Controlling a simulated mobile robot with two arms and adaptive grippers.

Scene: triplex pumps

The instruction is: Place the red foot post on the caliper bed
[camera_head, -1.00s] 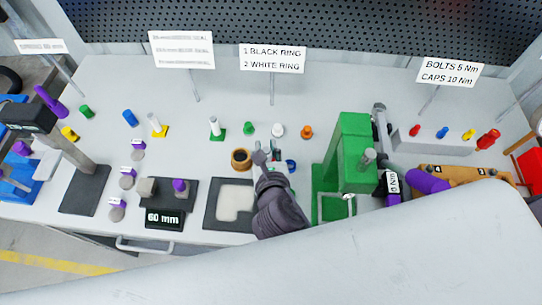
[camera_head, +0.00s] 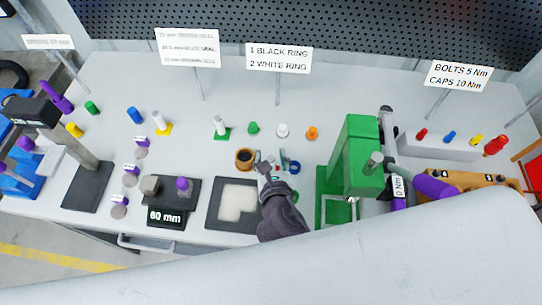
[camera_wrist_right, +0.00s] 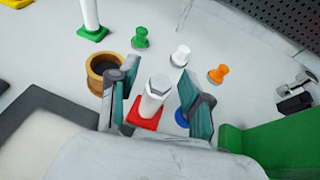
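The red foot post is a white post with a hex-shaped top on a square red foot (camera_wrist_right: 147,113). It stands upright in the right wrist view, between the two fingers of my right gripper (camera_wrist_right: 158,108). The fingers are open, with a gap on each side of the post. In the head view my right gripper (camera_head: 270,168) is low over the table and mostly hides the post. The caliper is a dark bed (camera_head: 205,194) with a grey jaw block, a purple knob (camera_head: 184,183) and a "60 mm" display (camera_head: 165,217). My left gripper is not in view.
A brown ring-shaped cup (camera_head: 245,159) stands close to my right gripper's left finger. A dark-framed pale pad (camera_head: 236,204) lies between gripper and caliper. A green press (camera_head: 352,160) stands to the right. Green, white and orange pegs stand behind.

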